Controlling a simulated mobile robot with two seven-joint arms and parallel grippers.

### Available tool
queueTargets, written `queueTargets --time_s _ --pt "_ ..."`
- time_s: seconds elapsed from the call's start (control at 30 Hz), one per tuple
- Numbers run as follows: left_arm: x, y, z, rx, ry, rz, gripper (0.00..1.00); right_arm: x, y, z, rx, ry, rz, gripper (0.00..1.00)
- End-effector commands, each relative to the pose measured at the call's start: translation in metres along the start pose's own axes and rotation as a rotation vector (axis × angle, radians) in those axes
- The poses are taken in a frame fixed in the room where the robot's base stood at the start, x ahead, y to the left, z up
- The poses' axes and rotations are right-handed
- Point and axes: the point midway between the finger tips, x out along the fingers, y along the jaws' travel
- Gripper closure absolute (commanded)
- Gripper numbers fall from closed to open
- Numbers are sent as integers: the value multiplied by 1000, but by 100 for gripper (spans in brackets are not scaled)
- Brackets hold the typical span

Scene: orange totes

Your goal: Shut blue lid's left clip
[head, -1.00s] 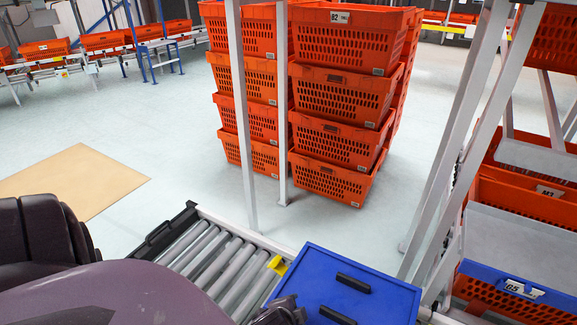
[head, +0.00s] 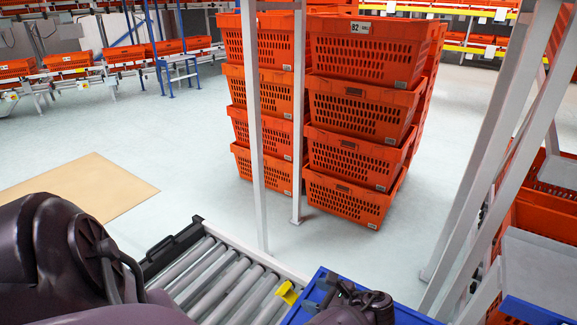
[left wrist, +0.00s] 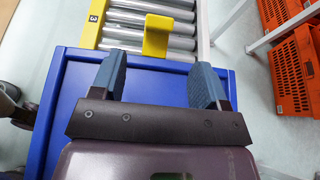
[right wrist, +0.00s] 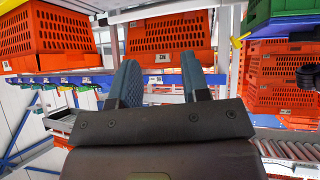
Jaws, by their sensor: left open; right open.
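A yellow clip (head: 288,293) sticks out from the lid's left edge, over the rollers. In the left wrist view the clip (left wrist: 158,36) lies just beyond and between my left fingertips. My left gripper (left wrist: 160,75) is open and empty over the lid, apart from the clip. My right gripper (right wrist: 160,75) is open and empty, facing shelved orange totes.
A roller conveyor (head: 225,275) runs beside the lid. White upright posts (head: 257,150) stand beyond it. Stacked orange totes (head: 355,150) stand on the floor behind. A rack with orange totes (right wrist: 170,38) fills the right wrist view.

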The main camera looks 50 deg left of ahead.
Motion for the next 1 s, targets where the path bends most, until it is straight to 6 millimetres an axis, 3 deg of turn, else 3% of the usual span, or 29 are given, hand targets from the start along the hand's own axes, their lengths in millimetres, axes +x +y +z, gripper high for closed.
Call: queueTargets --time_s 0.17,0.63,1.0 --pt "12 0 0 10 -13 12 32 3 -1 3 0 -6 -3 57" --pt "88 2 -1 11 -12 11 32 10 -5 18 -2 -35 -11 57" --pt "107 1 2 7 -8 8 32 11 -4 18 -15 -29 -10 57"
